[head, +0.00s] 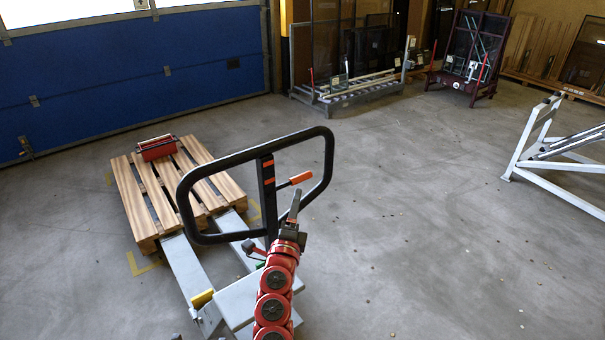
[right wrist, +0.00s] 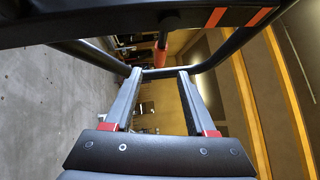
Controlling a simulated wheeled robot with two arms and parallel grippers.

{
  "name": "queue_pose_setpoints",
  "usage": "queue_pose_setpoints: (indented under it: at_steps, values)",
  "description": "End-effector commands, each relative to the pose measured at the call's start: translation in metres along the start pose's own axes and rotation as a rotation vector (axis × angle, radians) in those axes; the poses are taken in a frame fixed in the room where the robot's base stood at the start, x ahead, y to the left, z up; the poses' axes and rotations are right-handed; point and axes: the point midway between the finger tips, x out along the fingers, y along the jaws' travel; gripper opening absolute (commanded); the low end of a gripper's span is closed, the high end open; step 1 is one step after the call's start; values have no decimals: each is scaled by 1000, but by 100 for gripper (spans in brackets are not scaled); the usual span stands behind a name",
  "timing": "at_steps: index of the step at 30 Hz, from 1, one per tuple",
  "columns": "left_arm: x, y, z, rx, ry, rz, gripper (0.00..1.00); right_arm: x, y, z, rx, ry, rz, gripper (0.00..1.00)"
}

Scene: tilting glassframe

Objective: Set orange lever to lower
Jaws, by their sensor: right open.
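The orange lever (head: 300,178) sticks out to the right from the central post inside the black loop handle (head: 328,150) of a pallet jack. It also shows in the right wrist view (right wrist: 160,57), beyond the fingertips and roughly midway between them. My right gripper (head: 295,205) is just below the lever in the head view. In the right wrist view, its two fingers (right wrist: 159,72) stand wide apart with nothing held between them. I cannot tell the exact gap to the lever. My left gripper is not in view.
The jack's grey forks (head: 185,262) reach under a wooden pallet (head: 132,200) carrying a red object (head: 157,147). Glass racks (head: 345,95) and a dark red frame (head: 470,60) stand at the back. A white frame (head: 530,140) is at right. The floor between is clear.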

Motion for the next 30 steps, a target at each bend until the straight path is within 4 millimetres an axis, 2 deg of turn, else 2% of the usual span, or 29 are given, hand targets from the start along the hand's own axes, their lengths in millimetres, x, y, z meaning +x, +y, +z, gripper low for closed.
queue_pose_setpoints:
  at_steps: [6, 14, 21, 30]
  values:
    - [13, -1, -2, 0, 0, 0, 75, 39, -5, 0, -5, 0, -4, 56]
    - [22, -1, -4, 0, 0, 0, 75, 78, -2, -2, -8, 1, -2, 56]
    - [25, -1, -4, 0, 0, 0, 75, 97, -1, -1, -4, 0, -2, 56]
    - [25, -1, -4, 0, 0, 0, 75, 102, 2, -2, -3, 2, 3, 56]
